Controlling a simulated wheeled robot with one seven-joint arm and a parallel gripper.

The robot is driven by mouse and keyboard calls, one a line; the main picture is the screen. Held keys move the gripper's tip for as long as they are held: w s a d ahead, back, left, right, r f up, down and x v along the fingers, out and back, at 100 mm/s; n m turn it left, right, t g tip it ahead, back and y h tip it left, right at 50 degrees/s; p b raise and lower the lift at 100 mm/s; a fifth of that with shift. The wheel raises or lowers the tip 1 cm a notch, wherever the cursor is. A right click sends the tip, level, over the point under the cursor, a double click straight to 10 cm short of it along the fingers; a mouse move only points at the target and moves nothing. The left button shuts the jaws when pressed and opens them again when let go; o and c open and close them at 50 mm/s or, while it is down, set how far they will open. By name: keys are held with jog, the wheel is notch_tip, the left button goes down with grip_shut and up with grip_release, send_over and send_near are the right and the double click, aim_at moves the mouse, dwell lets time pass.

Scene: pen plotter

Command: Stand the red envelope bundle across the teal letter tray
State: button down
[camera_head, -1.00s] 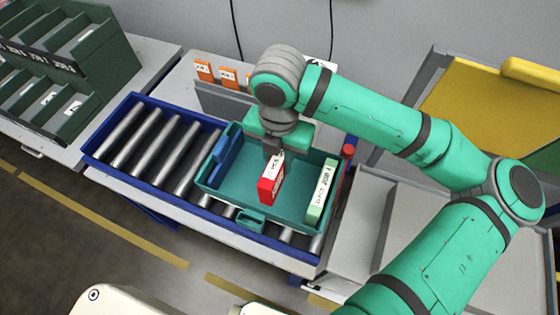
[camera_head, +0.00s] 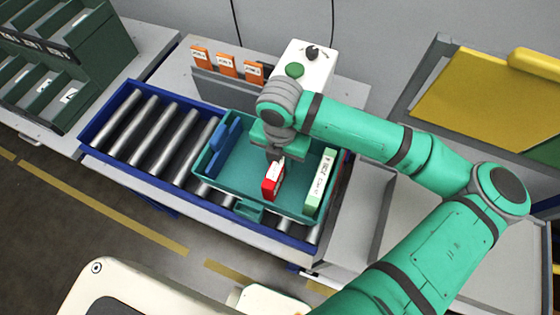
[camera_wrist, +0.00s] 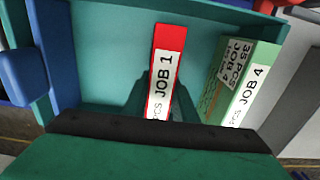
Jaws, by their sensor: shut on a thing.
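The red envelope bundle (camera_head: 271,186) is upright inside the teal letter tray (camera_head: 232,198), between its middle and its right side. Its white label reads JOB 1, and it also shows in the wrist view (camera_wrist: 165,75). My gripper (camera_head: 275,158) is above the tray and shut on the bundle's upper part, with a finger on either side in the wrist view (camera_wrist: 160,100). I cannot tell whether the bundle's lower edge touches the tray floor.
A green bundle (camera_head: 318,185) marked JOB 4 stands upright close to the right of the red one. The tray sits on a blue-framed roller conveyor (camera_head: 125,140). A white box with a green button (camera_head: 305,65) stands behind.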

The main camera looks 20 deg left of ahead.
jog(key=shift+f, duration=0.2)
jog(key=c, duration=1.4)
grip_release()
jog(key=shift+c, duration=0.2)
notch_tip(320, 180, up, 12)
jog(key=shift+f, duration=0.1)
jog(key=shift+r, duration=0.25)
